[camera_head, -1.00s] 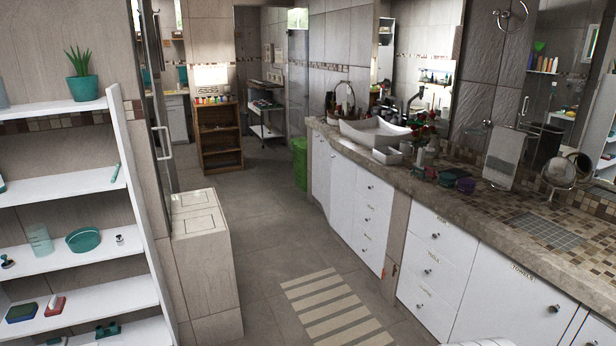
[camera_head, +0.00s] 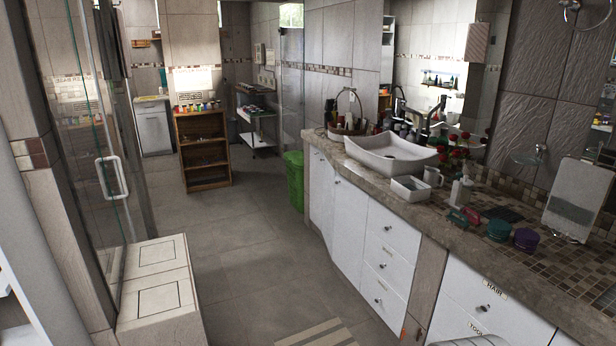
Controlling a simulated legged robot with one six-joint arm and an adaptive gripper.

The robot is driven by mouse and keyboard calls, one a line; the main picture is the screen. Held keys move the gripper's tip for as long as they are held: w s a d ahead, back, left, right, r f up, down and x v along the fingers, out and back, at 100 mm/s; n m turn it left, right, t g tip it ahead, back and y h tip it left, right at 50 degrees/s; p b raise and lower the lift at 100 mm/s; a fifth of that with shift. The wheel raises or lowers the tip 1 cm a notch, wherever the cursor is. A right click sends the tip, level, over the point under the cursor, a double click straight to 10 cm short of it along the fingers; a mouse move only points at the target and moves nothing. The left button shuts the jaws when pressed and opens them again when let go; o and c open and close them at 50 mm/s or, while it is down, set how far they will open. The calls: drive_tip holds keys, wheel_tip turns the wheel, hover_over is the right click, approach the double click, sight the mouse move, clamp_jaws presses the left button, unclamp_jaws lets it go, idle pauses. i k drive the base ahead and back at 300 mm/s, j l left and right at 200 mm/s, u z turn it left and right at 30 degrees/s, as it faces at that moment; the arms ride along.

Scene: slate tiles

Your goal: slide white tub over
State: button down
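A small white rectangular tub (camera_head: 410,190), open at the top, sits on the stone counter (camera_head: 455,238). It stands just in front of the larger white basin (camera_head: 391,153), to the basin's right. A white mug (camera_head: 433,177) and a pale soap dispenser (camera_head: 460,192) stand close on its right. My gripper does not show. A pale curved part of my own body shows at the bottom edge.
Green and purple round containers (camera_head: 499,230) (camera_head: 526,240) and small red and green items sit right of the tub. A glass door with a handle (camera_head: 112,178) and a low tiled block (camera_head: 158,285) stand left. The central floor (camera_head: 260,260) is clear.

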sight(410, 189)
drive_tip(key=i+j, duration=0.1)
drive_tip(key=i, duration=1.45)
drive_tip(key=i+z, duration=0.45)
drive_tip(key=i+j+z, duration=0.25)
drive_tip(key=i+z, duration=0.2)
drive_tip(key=i+j+z, duration=0.9)
drive_tip(key=j, duration=0.3)
